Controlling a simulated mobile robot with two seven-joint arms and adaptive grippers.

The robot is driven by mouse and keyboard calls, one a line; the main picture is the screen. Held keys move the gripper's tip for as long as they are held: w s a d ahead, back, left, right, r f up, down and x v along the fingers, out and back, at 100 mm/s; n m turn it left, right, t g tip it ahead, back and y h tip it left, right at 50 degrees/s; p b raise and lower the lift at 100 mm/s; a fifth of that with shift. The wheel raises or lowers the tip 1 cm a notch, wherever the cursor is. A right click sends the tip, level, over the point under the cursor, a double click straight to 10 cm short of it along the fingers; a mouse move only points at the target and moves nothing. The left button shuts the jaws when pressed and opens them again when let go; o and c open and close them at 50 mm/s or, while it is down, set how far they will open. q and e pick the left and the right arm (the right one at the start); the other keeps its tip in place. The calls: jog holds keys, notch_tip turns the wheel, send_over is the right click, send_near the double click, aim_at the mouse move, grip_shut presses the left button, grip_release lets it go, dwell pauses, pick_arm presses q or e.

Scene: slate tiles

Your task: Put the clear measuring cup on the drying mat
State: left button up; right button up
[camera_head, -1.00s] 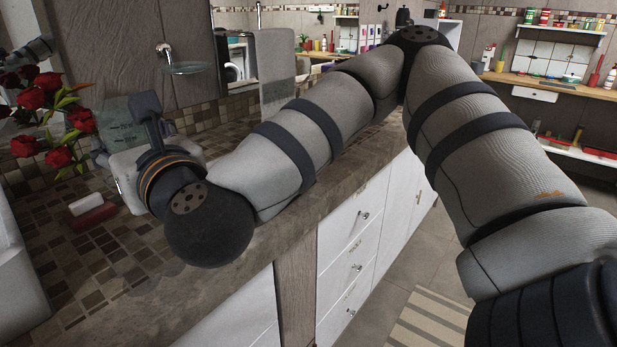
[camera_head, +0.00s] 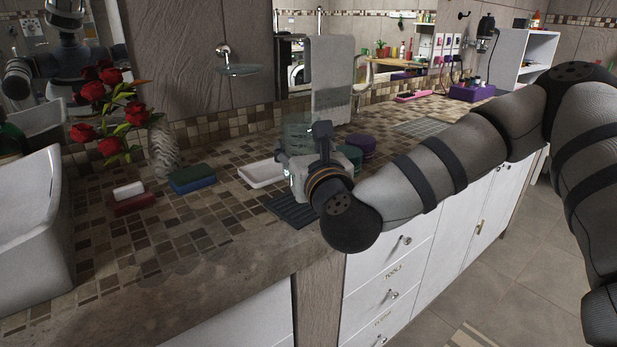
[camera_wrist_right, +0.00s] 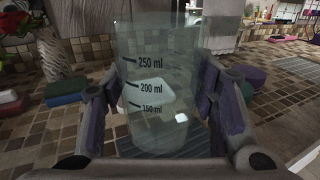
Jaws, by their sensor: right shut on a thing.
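The clear measuring cup (camera_wrist_right: 160,75), with black 150, 200 and 250 ml marks, is upright between the two fingers of my right gripper (camera_wrist_right: 155,105) in the wrist view. In the head view my right gripper (camera_head: 303,160) is shut on it, and the cup's clear upper part (camera_head: 297,134) shows behind the gripper. A dark ribbed mat (camera_head: 290,209), which looks like the drying mat, lies on the counter below and just in front of the gripper. I cannot tell whether the cup's base touches it. My left gripper is not in view.
A white tray (camera_head: 259,175) lies left of the mat. Green (camera_head: 350,155) and purple (camera_head: 361,145) round things stand behind the gripper. A blue-green sponge (camera_head: 192,179), a red-and-white block (camera_head: 132,199) and a rose vase (camera_head: 162,150) are farther left.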

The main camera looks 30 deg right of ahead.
jog(key=d+f, duration=0.1)
jog(key=f, duration=0.1)
jog(key=w+f, duration=0.1)
jog(key=f, duration=0.1)
jog(key=d+f, duration=0.1)
jog(key=f, duration=0.2)
jog(key=shift+w+d+b, duration=0.3)
jog(key=shift+w+b, duration=0.1)
jog(key=shift+f, duration=0.2)
jog(key=shift+r, duration=0.15)
jog(key=o, duration=1.4)
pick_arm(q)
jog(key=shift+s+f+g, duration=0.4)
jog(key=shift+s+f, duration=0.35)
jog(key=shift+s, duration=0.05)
